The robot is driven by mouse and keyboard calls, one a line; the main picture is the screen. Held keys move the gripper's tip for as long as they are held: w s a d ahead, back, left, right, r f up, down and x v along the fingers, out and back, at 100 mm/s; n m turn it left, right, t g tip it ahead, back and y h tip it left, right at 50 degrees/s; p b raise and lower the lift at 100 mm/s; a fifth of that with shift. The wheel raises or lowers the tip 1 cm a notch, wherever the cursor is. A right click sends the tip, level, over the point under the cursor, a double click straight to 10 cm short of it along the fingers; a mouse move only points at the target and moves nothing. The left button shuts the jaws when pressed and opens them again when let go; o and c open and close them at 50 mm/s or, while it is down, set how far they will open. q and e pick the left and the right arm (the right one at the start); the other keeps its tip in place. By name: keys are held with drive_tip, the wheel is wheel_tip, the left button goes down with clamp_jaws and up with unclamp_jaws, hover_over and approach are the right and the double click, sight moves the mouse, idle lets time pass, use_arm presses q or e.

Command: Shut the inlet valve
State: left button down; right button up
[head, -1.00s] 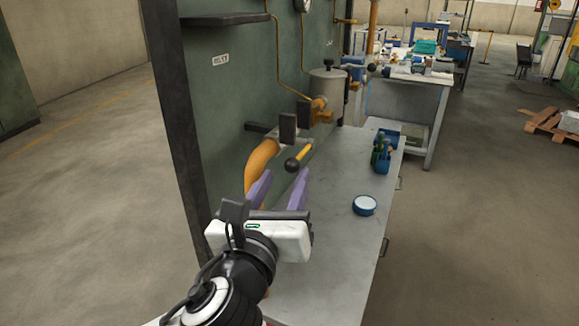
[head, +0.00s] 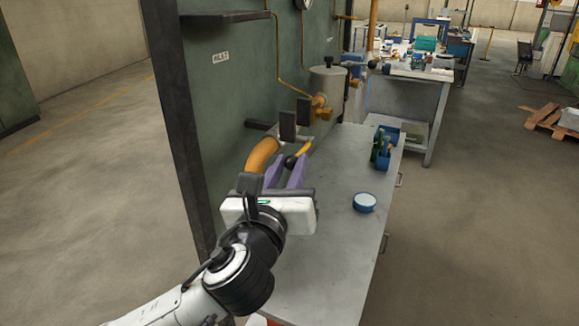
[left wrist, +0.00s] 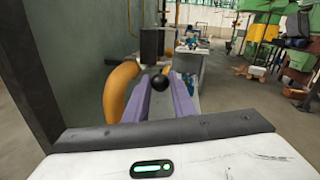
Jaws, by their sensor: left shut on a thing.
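The inlet valve's yellow lever (head: 304,148) ends in a black ball knob (head: 290,162), beside a thick orange pipe (head: 262,155) on the green panel. My left gripper (head: 288,166) has its purple fingers shut on the knob. In the left wrist view the black knob (left wrist: 159,83) sits between the fingertips, and the lever behind it is mostly hidden. The orange pipe (left wrist: 118,92) shows just left of the fingers there. My right gripper is not in view.
The grey bench (head: 335,235) runs along the panel. A round blue-rimmed tin (head: 365,202) and a blue tool holder (head: 382,162) stand on it, right of the gripper. A dark shelf (head: 225,19) juts from the panel. Open floor lies to the left.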

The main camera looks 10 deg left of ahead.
use_arm(q)
drive_tip(key=r+g, duration=0.2)
drive_tip(key=r, duration=0.1)
drive_tip(key=r+g, duration=0.1)
drive_tip(key=shift+w+d+r+m+g+y, duration=0.1)
drive_tip(key=shift+w+r+m+g+y, duration=0.2)
drive_tip(key=shift+w+g+y, duration=0.1)
drive_tip(key=shift+w+d+r+g+y, duration=0.15)
drive_tip(key=shift+w+r+g, duration=0.3)
drive_tip(key=shift+g, duration=0.3)
drive_tip(key=shift+w+d+r+g+y, duration=0.1)
drive_tip(key=shift+w+r+g+y, duration=0.1)
drive_tip(key=shift+r+g, duration=0.45)
drive_tip(key=shift+f, duration=0.1)
